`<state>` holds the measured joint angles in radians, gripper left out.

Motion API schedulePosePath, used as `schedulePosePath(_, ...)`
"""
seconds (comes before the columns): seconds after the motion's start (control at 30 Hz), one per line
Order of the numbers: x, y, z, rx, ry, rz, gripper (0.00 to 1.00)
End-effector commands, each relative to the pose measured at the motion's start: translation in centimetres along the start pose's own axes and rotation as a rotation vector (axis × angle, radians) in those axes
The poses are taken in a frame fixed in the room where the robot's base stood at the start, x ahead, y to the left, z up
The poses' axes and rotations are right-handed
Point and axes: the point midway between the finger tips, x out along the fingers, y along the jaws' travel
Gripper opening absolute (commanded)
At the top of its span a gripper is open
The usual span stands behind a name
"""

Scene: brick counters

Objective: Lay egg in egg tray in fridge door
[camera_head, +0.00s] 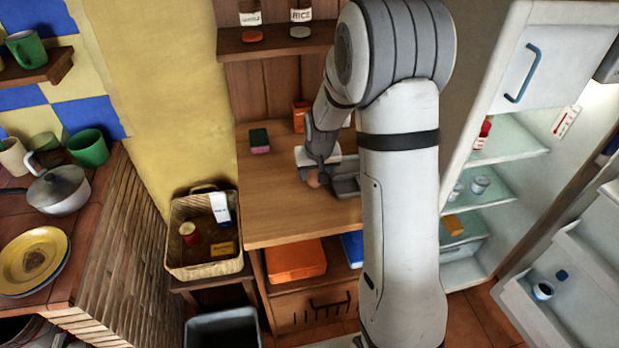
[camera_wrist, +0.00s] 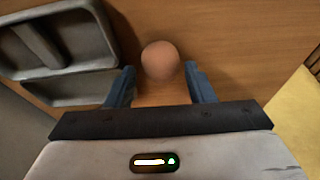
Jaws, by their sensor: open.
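A brown egg (camera_wrist: 160,62) lies on the wooden counter. In the wrist view it sits just ahead of and between the fingertips of my gripper (camera_wrist: 160,78), which is open with blue-grey fingers. In the head view the egg (camera_head: 313,179) shows as a small brown shape below my gripper (camera_head: 318,168). The fridge stands open at the right, with its door (camera_head: 562,262) swung outward. I cannot make out an egg tray in the door.
A grey compartmented tray (camera_wrist: 95,87) is close beside the egg; part of it shows in the head view (camera_head: 346,187). A wicker basket (camera_head: 205,270) holds items at the left. The counter's front left is clear.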

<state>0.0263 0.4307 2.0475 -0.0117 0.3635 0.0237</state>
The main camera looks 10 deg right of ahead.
Motion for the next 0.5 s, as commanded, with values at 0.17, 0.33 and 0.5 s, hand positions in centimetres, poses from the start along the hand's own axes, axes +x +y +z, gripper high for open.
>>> schedulePosePath(0.17, 1.6, -0.1, 0.0, -0.002, -0.002, -0.001, 0.49)
schedulePosePath(0.33, 1.8, -0.2, 0.0, -0.002, 0.0, -0.001, 0.49)
schedulePosePath(0.5, 1.8, -0.2, 0.0, -0.002, 0.0, -0.001, 0.41)
